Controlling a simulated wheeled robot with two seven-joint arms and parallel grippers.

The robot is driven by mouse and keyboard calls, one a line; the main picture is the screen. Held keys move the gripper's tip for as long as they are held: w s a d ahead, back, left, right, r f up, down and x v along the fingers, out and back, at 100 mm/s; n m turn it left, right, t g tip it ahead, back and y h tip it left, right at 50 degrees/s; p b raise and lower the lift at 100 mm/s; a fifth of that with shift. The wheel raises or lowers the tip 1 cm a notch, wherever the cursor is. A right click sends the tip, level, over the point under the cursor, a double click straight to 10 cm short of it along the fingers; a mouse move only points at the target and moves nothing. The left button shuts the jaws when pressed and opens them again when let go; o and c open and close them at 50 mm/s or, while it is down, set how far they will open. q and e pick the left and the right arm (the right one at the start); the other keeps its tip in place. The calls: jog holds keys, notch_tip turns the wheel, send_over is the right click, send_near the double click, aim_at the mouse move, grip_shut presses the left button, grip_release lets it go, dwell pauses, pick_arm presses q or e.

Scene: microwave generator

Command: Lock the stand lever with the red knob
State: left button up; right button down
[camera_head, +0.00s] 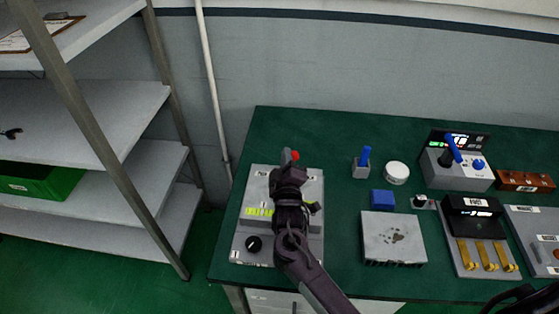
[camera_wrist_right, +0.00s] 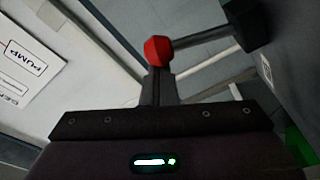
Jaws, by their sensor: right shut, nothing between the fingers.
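The red knob (camera_head: 291,155) shows just beyond my right gripper (camera_head: 288,170) in the head view, at the back of a grey panel unit (camera_head: 312,190) on the table's left end. In the right wrist view the red knob (camera_wrist_right: 158,50) sits right at the tip of the dark shut fingers (camera_wrist_right: 160,88). The fingers are shut and hold nothing; I cannot tell whether they touch the knob. My gripper and arm hide the middle of the unit and most of the lever. My left gripper is not in view.
A black dial (camera_head: 253,243) is at the unit's front left. Shelves (camera_head: 80,110) stand left. The table's back left is clear.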

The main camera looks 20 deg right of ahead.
aim_at(297, 158)
jog(key=shift+s+d+f+m, duration=0.1)
jog(key=shift+s+d+m, duration=0.05)
jog(key=shift+d+m, duration=0.25)
jog(key=shift+d, duration=0.2)
jog(key=shift+s+d+p, duration=0.3)
jog(key=shift+d, duration=0.25)
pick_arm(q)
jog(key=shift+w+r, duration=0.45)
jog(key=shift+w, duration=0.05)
pick_arm(e)
jog(key=shift+s+d+f, duration=0.1)
jog(key=shift+d+f, duration=0.05)
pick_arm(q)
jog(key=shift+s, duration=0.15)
pick_arm(e)
jog(key=shift+f, duration=0.1)
